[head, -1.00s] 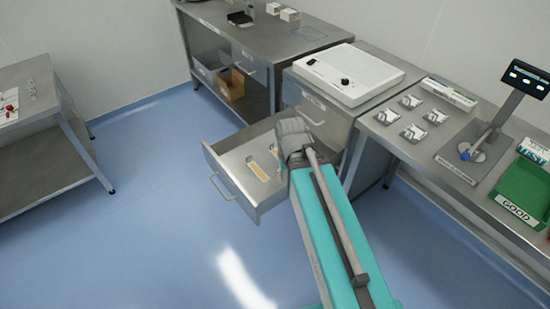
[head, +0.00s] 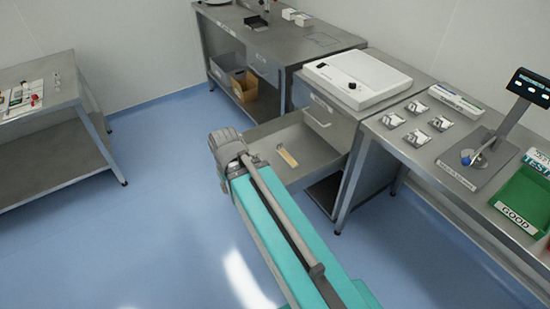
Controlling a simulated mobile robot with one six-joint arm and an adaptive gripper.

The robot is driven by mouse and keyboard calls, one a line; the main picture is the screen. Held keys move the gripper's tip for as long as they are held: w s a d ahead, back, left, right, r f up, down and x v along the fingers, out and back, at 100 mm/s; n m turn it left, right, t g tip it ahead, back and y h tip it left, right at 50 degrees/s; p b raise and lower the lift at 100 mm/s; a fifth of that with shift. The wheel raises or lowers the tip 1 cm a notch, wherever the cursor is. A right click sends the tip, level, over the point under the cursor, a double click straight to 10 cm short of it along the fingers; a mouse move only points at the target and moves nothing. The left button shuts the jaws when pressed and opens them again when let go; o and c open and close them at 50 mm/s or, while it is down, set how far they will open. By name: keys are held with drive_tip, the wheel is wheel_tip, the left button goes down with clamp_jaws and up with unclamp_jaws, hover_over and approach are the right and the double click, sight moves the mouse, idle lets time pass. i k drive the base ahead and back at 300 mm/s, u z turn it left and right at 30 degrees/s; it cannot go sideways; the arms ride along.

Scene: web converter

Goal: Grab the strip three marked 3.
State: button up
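A tan strip (head: 287,156) lies in the open drawer (head: 318,160) under the middle bench. A small pale item (head: 254,158) lies left of it, partly behind my arm. Any number on the strip is too small to read, so I cannot tell whether it is strip three. My arm's grey wrist end (head: 226,150) is over the drawer's left side and hides that part of the drawer. The fingers of my gripper do not show.
A white device (head: 355,78) stands on the bench above the drawer. Packets (head: 416,138) and a green GOOD tray (head: 530,198) are on the right bench. A left table (head: 45,105) holds small items. Blue floor is clear between the left table and the drawer.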

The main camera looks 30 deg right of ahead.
sight(290, 160)
drive_tip(key=u, duration=0.9)
drive_tip(key=k, duration=0.75)
drive_tip(key=z, duration=1.45)
drive_tip(key=i, duration=0.25)
drive_tip(key=u, duration=0.05)
